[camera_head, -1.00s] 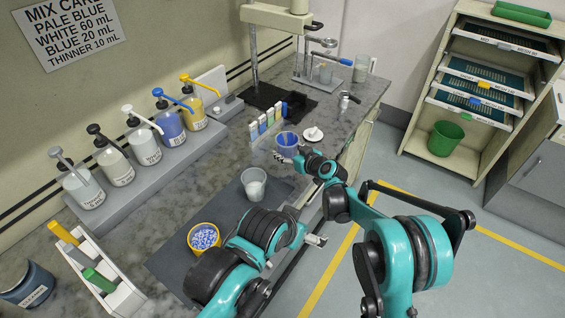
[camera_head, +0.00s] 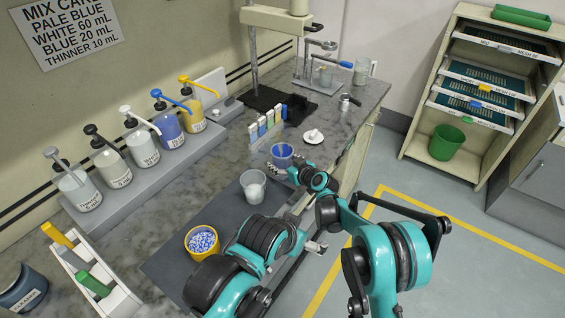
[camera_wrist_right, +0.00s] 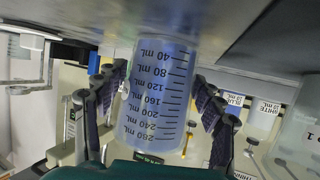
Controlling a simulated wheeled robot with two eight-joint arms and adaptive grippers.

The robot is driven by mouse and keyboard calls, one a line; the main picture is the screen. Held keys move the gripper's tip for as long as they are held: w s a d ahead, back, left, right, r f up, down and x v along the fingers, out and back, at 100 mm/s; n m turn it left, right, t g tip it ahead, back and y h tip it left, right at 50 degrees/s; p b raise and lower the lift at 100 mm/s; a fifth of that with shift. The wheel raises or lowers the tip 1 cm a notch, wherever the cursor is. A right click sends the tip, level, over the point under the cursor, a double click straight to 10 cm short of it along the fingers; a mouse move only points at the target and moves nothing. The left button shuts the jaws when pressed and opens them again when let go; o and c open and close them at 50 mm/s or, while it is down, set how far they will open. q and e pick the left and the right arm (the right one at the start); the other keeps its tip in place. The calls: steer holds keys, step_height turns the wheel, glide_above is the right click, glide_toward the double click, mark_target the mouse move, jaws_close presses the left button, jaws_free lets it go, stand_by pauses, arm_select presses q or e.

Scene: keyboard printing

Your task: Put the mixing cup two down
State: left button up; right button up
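A clear graduated cup with blue contents (camera_head: 281,155) stands upright in my right gripper (camera_head: 297,168) near the counter's front edge. The right wrist view shows this cup (camera_wrist_right: 158,95) upside down, with mL marks, between both fingers of the gripper (camera_wrist_right: 160,110). Its base is at or just above the counter; I cannot tell if it touches. A second cup with pale contents (camera_head: 253,186) stands on the dark mat (camera_head: 228,205). A cup at the right edge of the wrist view (camera_wrist_right: 300,135) is cut off. My left gripper (camera_head: 318,247) hangs beyond the counter's front; its fingers are unclear.
A yellow tub of blue-white bits (camera_head: 202,241) is on the mat. Upright colored strips (camera_head: 265,125) stand behind the held cup, and a white lid-like disc (camera_head: 313,136) lies right of it. Pump bottles (camera_head: 142,148) line the back.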

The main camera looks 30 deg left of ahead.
steer(key=shift+o, duration=0.3)
steer(key=shift+r, duration=0.1)
steer(key=shift+r, duration=0.2)
steer(key=p+v, duration=0.2)
steer(key=v, duration=1)
steer(key=shift+p, duration=0.3)
steer(key=shift+r, duration=0.1)
steer(key=s+d+r+m+h, duration=0.2)
steer(key=d+r, duration=0.2)
steer(key=d, duration=0.5)
steer(key=s+d+r+m+t+h, duration=0.1)
steer(key=s+d+r+m+h, duration=0.15)
steer(key=d, duration=0.55)
steer(key=s+d+r+m+h, duration=0.2)
steer(key=d+r, duration=0.2)
steer(key=d, duration=0.5)
steer(key=s+d+f+m+h, duration=0.2)
steer(key=s+d+m+h, duration=0.3)
steer(key=s+d, duration=1.2)
steer(key=d+m, duration=0.1)
steer(key=d, duration=0.3)
steer(key=shift+f+h, duration=0.35)
